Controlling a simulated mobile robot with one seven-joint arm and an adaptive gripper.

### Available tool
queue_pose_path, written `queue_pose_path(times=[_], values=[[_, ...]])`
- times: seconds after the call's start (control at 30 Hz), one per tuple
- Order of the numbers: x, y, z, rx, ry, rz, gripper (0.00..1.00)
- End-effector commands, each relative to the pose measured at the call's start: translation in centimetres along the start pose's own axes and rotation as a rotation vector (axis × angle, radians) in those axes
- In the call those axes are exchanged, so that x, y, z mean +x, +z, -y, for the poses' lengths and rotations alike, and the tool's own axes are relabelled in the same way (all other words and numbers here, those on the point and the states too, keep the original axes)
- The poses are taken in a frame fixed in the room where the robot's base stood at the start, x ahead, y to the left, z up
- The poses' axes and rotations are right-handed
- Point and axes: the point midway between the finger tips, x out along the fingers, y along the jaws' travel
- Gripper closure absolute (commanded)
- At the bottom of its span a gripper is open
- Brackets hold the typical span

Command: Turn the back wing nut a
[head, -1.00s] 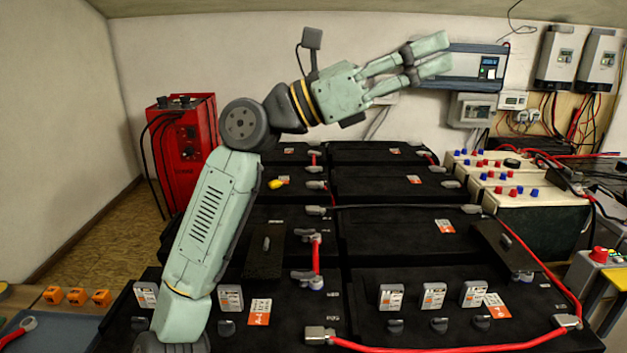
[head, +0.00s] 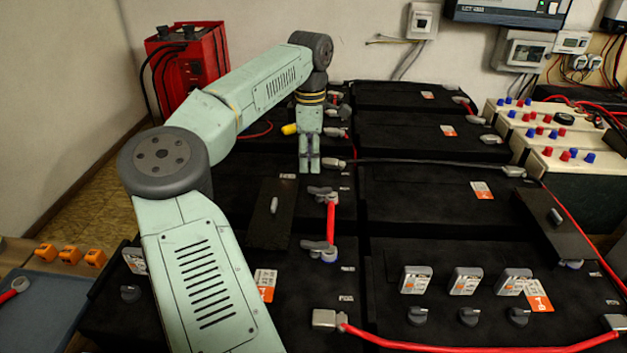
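A short red link (head: 331,220) joins two battery posts in the middle of the head view. A grey wing nut (head: 322,192) sits at its back end and another grey wing nut (head: 319,247) at its front end. My gripper (head: 309,170) points down behind and slightly left of the back wing nut, apart from it in the picture. Its two fingers look side by side with little gap visible; from this angle I cannot tell how far apart they are. I see nothing held in it.
A black cable (head: 430,162) crosses right of my gripper. A black plate with a grey handle (head: 268,210) lies left of the red link. A yellow-handled item (head: 289,129) is close behind my gripper. A red charger (head: 190,65) stands back left.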

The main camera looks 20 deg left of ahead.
Motion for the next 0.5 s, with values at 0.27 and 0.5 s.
queue_pose_path(times=[0.27,0.5], values=[[5.2,0.1,0.1,0.001,-0.002,0.004,0.7],[7.6,0.2,0.0,0.001,0.001,0.005,0.7]])
